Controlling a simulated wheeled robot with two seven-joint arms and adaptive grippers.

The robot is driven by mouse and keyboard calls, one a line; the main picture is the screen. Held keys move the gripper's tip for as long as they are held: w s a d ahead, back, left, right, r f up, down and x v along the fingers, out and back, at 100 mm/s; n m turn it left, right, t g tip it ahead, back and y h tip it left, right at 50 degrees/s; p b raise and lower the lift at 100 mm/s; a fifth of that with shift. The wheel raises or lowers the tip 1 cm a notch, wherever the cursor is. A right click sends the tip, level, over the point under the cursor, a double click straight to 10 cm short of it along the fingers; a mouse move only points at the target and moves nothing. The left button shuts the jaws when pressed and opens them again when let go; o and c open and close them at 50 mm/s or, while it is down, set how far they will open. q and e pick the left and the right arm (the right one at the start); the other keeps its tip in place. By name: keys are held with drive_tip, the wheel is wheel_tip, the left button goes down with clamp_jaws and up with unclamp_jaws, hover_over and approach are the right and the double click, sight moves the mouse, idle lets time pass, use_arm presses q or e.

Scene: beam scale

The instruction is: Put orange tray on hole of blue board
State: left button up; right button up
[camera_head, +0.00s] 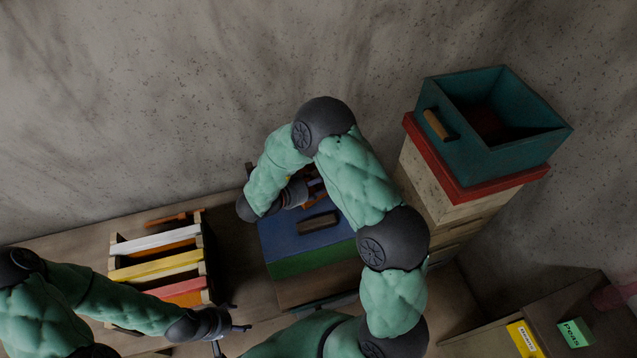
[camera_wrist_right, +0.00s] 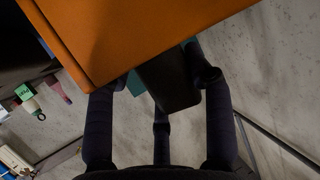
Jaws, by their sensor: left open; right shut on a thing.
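The blue board (camera_head: 285,238) lies on top of a green box, with a dark-rimmed rectangular hole (camera_head: 318,223) in it. My right gripper (camera_head: 309,187) is over the far side of the board, partly hidden by my own arm. It is shut on the dark handle (camera_wrist_right: 168,82) of the orange tray (camera_wrist_right: 130,30). The tray fills the top of the right wrist view; only a small orange part (camera_head: 316,194) shows in the head view. Whether the tray touches the board cannot be told. My left gripper (camera_head: 231,338) is open and empty, low at the left of the green box.
A rack (camera_head: 208,262) with white, yellow and red frames stands at the left. A teal open box (camera_head: 510,150) tops a stack with a red rim at the right. Yellow (camera_head: 522,340) and green (camera_head: 575,332) labelled blocks are at bottom right.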

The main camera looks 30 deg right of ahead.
drive_tip(key=shift+w+f, duration=0.15)
drive_tip(key=shift+f, duration=0.25)
drive_tip(key=o, duration=1.4)
drive_tip(key=shift+f, duration=0.15)
drive_tip(key=shift+o, duration=0.2)
drive_tip(key=shift+a+r, duration=0.15)
drive_tip(key=shift+r, duration=0.1)
drive_tip(key=v, duration=1.1)
drive_tip(key=shift+s+a, duration=0.25)
drive_tip(key=shift+a, duration=0.1)
drive_tip(key=shift+r, duration=0.1)
